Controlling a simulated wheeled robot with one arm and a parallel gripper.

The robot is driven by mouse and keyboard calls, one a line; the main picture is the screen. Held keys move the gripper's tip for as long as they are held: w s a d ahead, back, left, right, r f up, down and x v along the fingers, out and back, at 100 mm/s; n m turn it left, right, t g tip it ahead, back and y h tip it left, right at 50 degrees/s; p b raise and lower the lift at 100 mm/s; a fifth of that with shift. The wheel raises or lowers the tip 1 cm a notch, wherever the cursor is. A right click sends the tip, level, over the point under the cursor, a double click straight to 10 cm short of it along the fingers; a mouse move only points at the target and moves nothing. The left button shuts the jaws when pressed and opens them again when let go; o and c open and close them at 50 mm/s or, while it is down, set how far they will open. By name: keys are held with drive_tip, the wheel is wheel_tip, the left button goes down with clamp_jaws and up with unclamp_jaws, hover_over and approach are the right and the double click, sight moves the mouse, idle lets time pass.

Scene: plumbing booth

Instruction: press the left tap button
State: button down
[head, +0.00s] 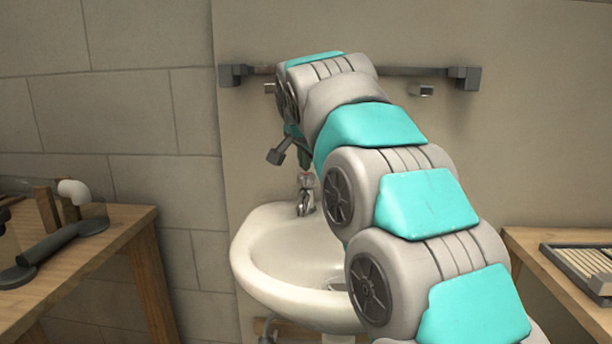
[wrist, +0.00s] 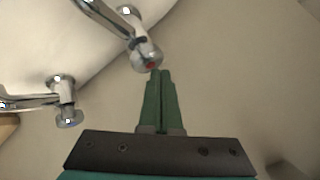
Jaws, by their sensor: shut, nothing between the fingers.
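The left tap (head: 306,198) is chrome and stands at the back rim of the white sink (head: 262,250). Its round button with a red mark faces up, and it shows large in the wrist view (wrist: 147,58). My gripper (head: 304,164) points down just above this tap in the head view. In the wrist view its green fingers (wrist: 161,72) are together and empty, with the tips right beside the edge of the red-marked button. I cannot tell whether they touch it. A second chrome tap (wrist: 66,110) shows in the wrist view; my arm hides it in the head view.
A dark pipe with wall brackets (head: 420,72) runs along the wall behind my arm. A wooden bench with pipe parts (head: 130,217) stands at the left, and another bench (head: 535,262) with a grey tray (head: 580,262) at the right.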

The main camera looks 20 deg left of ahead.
sight(305, 176)
drive_tip(key=shift+f+b, duration=0.65)
drive_tip(key=shift+f, duration=0.1)
idle(0.6)
drive_tip(key=shift+r, duration=0.15)
drive_tip(key=shift+r+p, duration=0.7)
drive_tip(key=shift+r, duration=0.3)
drive_tip(key=shift+r+p, duration=1.7)
drive_tip(key=shift+r, duration=0.9)
drive_tip(key=shift+f, duration=0.1)
